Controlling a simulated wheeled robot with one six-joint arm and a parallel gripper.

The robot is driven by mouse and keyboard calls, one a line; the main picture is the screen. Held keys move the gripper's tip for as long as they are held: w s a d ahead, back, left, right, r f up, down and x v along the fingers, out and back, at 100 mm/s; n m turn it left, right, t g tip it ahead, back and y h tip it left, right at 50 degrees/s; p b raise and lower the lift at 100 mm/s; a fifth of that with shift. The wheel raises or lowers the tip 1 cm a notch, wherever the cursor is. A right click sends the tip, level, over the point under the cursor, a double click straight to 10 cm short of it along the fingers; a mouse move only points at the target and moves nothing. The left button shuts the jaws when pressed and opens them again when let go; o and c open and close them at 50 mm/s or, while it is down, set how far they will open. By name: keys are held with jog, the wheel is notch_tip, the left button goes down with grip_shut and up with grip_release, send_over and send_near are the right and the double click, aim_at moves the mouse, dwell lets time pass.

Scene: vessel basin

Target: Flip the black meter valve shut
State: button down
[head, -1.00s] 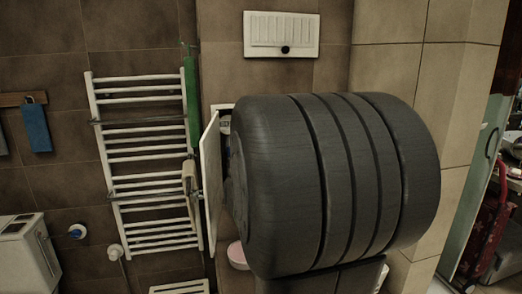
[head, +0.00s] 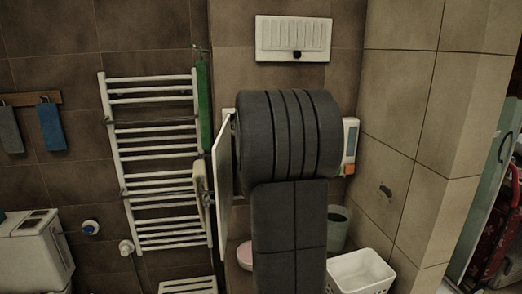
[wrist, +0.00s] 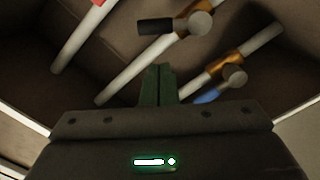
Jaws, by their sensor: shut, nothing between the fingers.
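The black valve handle (wrist: 155,26) shows at the top of the wrist view. It sticks out to the left beside a round grey cap (wrist: 200,24) on a white pipe with a copper-coloured fitting. My gripper (wrist: 158,70) is shut and empty, its dark green fingers pointing into the wall recess. In the picture the fingertips lie below the black handle, apart from it; the depth gap is hard to judge. In the head view, my dark arm hides the gripper, the valve and most of the recess.
A blue handle (wrist: 207,96) sits on a neighbouring pipe, right of my fingers. A red part (wrist: 97,2) shows at the upper left. The white cabinet door (head: 222,165) stands open left of my arm, near the towel rail (head: 155,160). A white basket (head: 360,272) stands lower right.

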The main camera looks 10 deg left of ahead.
jog(key=shift+w+d+f, duration=0.55)
jog(key=shift+d+f, duration=0.2)
jog(key=shift+d, duration=0.15)
